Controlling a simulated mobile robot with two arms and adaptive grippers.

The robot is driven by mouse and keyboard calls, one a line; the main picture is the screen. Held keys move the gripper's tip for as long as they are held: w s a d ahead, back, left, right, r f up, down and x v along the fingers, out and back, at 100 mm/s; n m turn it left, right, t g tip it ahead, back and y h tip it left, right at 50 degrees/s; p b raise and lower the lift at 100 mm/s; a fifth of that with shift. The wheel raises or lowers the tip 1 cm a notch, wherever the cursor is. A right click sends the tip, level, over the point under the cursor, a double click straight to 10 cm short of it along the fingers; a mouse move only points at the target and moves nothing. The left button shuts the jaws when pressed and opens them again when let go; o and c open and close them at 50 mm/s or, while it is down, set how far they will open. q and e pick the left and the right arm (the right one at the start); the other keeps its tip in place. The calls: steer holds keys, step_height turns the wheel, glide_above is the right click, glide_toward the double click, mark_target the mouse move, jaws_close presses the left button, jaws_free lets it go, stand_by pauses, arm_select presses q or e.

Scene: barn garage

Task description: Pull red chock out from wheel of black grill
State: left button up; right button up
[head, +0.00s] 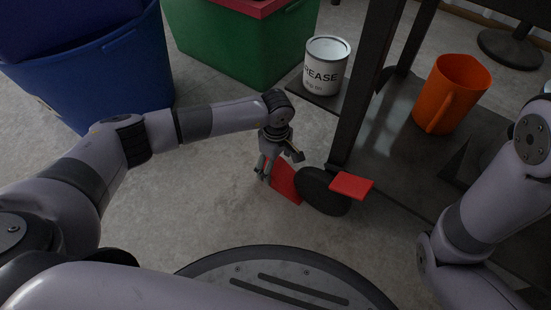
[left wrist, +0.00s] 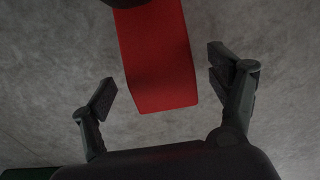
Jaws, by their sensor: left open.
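The red chock (head: 286,181) lies on the concrete floor against the left side of the dark wheel (head: 322,191) of the black grill (head: 349,120). A second red piece (head: 351,186) shows at the wheel's right side. My left gripper (head: 277,169) is just left of the chock, pointing down, and partly covers it. In the left wrist view the chock (left wrist: 158,60) reaches in from the top between the open fingers of the left gripper (left wrist: 160,88), with a gap on both sides. My right arm is at the right edge, but its gripper is out of view.
A white grease can (head: 326,66) and an orange mug (head: 450,95) stand on the grill's low shelf. A green crate (head: 240,45) and a blue bin (head: 105,80) stand behind my left arm. The floor left of the chock is clear.

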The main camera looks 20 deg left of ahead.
arm_select(q)
steer(key=shift+f, duration=0.75)
steer(key=c, duration=1.8)
